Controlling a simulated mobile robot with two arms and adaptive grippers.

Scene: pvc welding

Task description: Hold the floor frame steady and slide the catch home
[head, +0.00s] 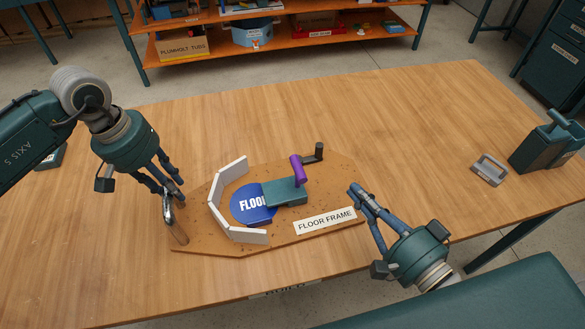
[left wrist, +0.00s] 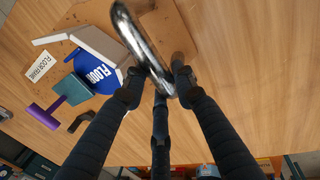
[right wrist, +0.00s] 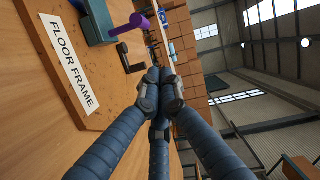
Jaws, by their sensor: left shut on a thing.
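The floor frame (head: 345,180) is a brown board with a "FLOOR FRAME" label, flat on the table. White wall segments (head: 232,172) curve around a blue "FLOOR" disc (head: 250,206) on it. The catch appears to be the teal block (head: 287,192) with an upright purple handle (head: 298,168); its left end overlaps the disc. A black bracket (head: 313,155) stands behind it. My left gripper (head: 173,192) is shut on the metal loop handle (left wrist: 140,45) at the board's left edge. My right gripper (head: 357,192) is shut and empty beside the board's right edge, apart from the purple handle.
A small grey handle-shaped piece (head: 489,169) and a teal can-like container (head: 546,142) are on the table at the right. An orange shelf (head: 270,17) with bins stands behind. The table behind the board is clear.

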